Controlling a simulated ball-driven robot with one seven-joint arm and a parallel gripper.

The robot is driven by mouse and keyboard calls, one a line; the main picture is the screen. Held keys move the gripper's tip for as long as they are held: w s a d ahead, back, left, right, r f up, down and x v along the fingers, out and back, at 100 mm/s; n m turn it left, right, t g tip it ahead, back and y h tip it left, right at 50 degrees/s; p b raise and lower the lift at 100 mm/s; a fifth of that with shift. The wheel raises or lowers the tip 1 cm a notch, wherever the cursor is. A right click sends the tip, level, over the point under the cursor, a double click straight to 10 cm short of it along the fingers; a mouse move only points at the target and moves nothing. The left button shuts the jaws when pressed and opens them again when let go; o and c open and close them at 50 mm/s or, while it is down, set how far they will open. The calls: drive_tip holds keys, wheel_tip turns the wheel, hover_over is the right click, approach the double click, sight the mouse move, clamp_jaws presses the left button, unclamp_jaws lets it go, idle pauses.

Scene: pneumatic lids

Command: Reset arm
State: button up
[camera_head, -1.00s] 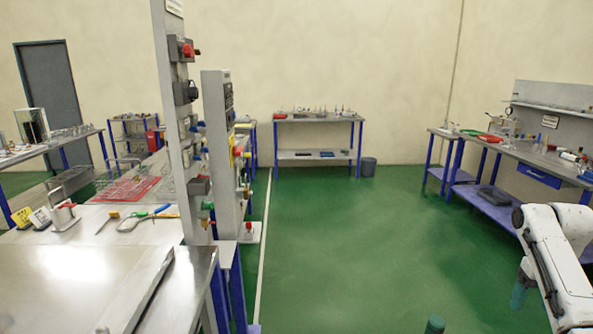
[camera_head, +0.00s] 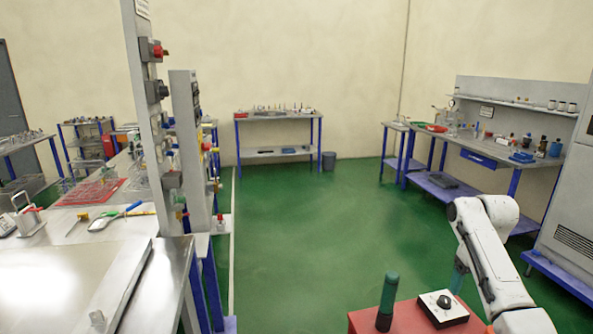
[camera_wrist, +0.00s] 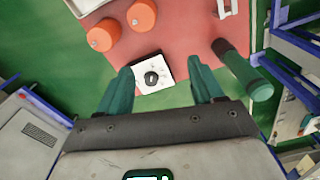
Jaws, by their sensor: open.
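My white arm (camera_head: 484,235) stands at the right in the head view, bent at the elbow; my gripper is hard to make out there. In the wrist view my gripper (camera_wrist: 158,88) points down with its two green fingers spread apart and nothing between them. Beyond the fingertips a white box with a black knob (camera_wrist: 152,73) sits on a red surface (camera_wrist: 183,40). The box also shows in the head view (camera_head: 443,308), on the red top (camera_head: 405,320) at the bottom right.
A dark green-topped cylinder (camera_head: 387,300) stands upright on the red top; the wrist view shows it right of my gripper (camera_wrist: 240,68). A steel bench (camera_head: 75,280) is at left. Green floor (camera_head: 300,220) ahead is clear.

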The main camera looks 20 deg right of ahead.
drive_tip(key=w+a+f+n+t, duration=0.15)
drive_tip(key=a+f, duration=0.25)
drive_tip(key=a, duration=0.4)
drive_tip(key=w+a+f+n, duration=0.1)
drive_tip(key=w+a+f, duration=0.1)
drive_tip(key=a+f, duration=0.35)
drive_tip(key=s+a+f+n+t, duration=0.1)
drive_tip(key=s+a, duration=0.1)
drive_tip(key=a, duration=0.6)
drive_tip(key=s+a+f+t, duration=0.1)
drive_tip(key=s+a+f, duration=0.15)
drive_tip(key=a, duration=0.65)
drive_tip(key=s+a+r+n+t, duration=0.1)
drive_tip(key=s+a+r, duration=0.1)
drive_tip(key=s+a, duration=0.35)
drive_tip(key=s+a+r+n, duration=0.1)
drive_tip(key=s+a, duration=0.2)
drive_tip(key=s, duration=0.6)
drive_tip(key=s+d+f+g+b, duration=0.1)
drive_tip(key=s+f+g+b, duration=0.1)
drive_tip(key=s+f+b, duration=0.3)
drive_tip(key=s+d+f+g+b, duration=0.1)
drive_tip(key=s+f+b, duration=0.4)
drive_tip(key=f, duration=0.5)
drive_tip(key=shift+s+f+g, duration=0.35)
drive_tip(key=shift+s+f, duration=0.05)
drive_tip(key=shift+s, duration=0.1)
